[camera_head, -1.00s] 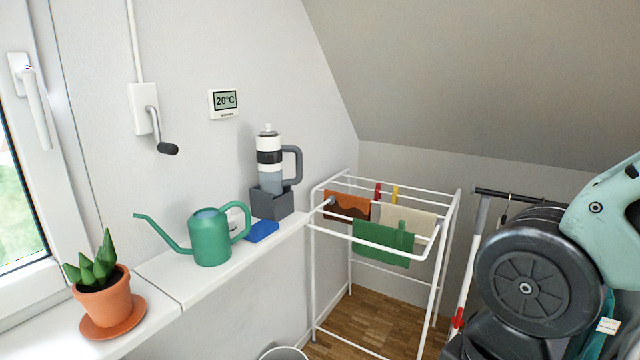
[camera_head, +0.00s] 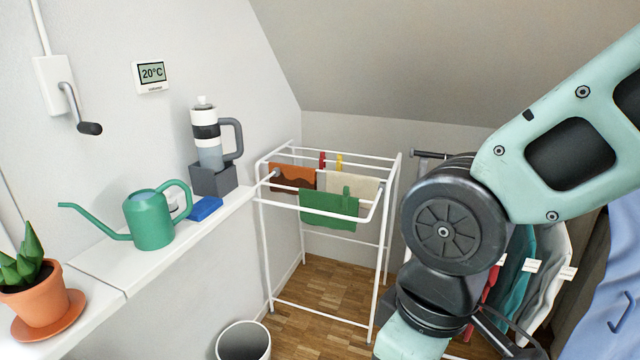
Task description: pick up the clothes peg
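A red clothes peg (camera_head: 322,160) and a yellow clothes peg (camera_head: 339,162) stand upright at the back of the white drying rack (camera_head: 387,200). A green upright piece (camera_head: 346,194), perhaps another peg, sits on the green cloth (camera_head: 322,208) on the front rail. I cannot tell which peg the task means. My arm fills the right side, to the right of the rack and nearer to me. My gripper is not clearly seen in this view.
A brown cloth (camera_head: 292,177) and a beige cloth (camera_head: 350,184) hang on the rack. The left sill (camera_head: 105,270) holds a potted plant (camera_head: 35,290), green watering can (camera_head: 150,220), blue sponge (camera_head: 205,208) and bottle (camera_head: 207,140). A bin (camera_head: 244,341) stands below. Clothes (camera_head: 540,280) hang right.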

